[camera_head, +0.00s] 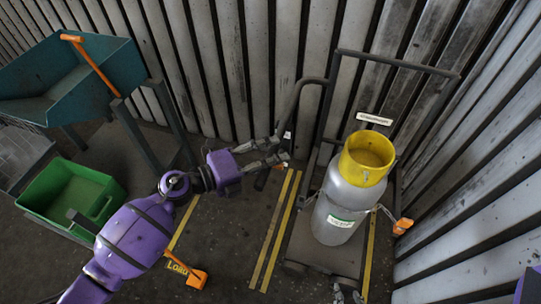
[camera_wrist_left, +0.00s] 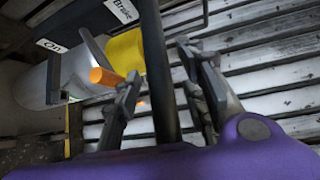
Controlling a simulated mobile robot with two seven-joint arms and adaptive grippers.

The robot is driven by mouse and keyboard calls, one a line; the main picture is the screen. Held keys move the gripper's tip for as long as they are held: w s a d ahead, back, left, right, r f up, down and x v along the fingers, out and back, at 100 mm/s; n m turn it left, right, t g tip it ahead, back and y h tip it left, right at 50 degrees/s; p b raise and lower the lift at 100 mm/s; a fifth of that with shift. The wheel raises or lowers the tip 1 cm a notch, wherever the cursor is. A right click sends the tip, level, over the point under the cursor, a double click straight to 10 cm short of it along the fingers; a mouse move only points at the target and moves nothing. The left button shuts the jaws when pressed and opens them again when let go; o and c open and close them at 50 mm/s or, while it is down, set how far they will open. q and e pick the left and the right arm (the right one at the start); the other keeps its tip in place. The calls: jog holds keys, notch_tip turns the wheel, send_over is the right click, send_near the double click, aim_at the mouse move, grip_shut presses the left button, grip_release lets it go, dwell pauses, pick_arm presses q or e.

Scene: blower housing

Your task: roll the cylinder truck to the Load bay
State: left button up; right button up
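The cylinder truck (camera_head: 325,85) is a dark tubular frame against the ribbed wall. It carries an upright grey cylinder (camera_head: 343,205) with a yellow collar (camera_head: 366,160). My left gripper (camera_head: 284,150) is at the left side of the truck's frame. In the left wrist view, its open fingers (camera_wrist_left: 160,68) lie either side of a dark bar (camera_wrist_left: 160,75), with gaps visible. An orange grip (camera_wrist_left: 105,77) and labels "On" and "Brake" show nearby. Metal fingers at the bottom edge appear to be my right gripper (camera_head: 346,293), mostly cut off.
Yellow floor lines (camera_head: 275,230) run left of the truck. A green bin (camera_head: 72,190) and a teal hopper (camera_head: 75,80) stand at left. Ribbed walls close in behind and right of the truck.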

pick_arm(q)
grip_shut()
jog(key=shift+a, duration=0.1)
dwell(0.3)
